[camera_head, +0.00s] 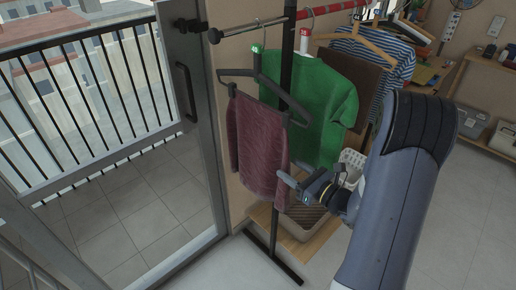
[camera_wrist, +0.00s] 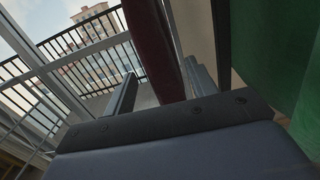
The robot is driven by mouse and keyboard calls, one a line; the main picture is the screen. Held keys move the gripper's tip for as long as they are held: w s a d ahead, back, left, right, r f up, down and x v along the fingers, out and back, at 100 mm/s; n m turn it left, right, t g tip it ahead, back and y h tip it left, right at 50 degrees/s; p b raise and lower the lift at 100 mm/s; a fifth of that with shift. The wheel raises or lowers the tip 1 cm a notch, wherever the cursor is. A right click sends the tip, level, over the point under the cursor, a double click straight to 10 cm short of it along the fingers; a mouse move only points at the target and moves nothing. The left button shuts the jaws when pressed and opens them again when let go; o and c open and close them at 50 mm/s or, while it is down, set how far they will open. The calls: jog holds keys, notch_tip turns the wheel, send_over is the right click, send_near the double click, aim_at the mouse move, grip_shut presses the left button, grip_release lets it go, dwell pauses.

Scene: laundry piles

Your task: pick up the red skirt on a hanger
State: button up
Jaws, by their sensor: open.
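The red skirt (camera_head: 258,145), a dark maroon piece of fabric, hangs from a black hanger (camera_head: 262,82) at the near end of the clothes rack. My gripper (camera_head: 291,186) is at the skirt's lower right edge in the head view. In the wrist view my gripper (camera_wrist: 161,72) is open, and the skirt's edge (camera_wrist: 153,45) shows as a maroon strip between the two fingers. I cannot tell whether the fingers touch the fabric. The hanger is out of the wrist view.
A green shirt (camera_head: 322,110) hangs just behind the skirt and fills the right of the wrist view (camera_wrist: 265,50). The rack's black post (camera_head: 288,50) is close by. A basket (camera_head: 303,228) sits on the low wooden shelf (camera_head: 262,216). A glass door (camera_head: 190,120) stands left.

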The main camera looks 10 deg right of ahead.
aim_at(278, 160)
jog(key=shift+p+x, duration=0.75)
jog(key=shift+x, duration=2.35)
jog(key=shift+d, duration=0.1)
grip_shut()
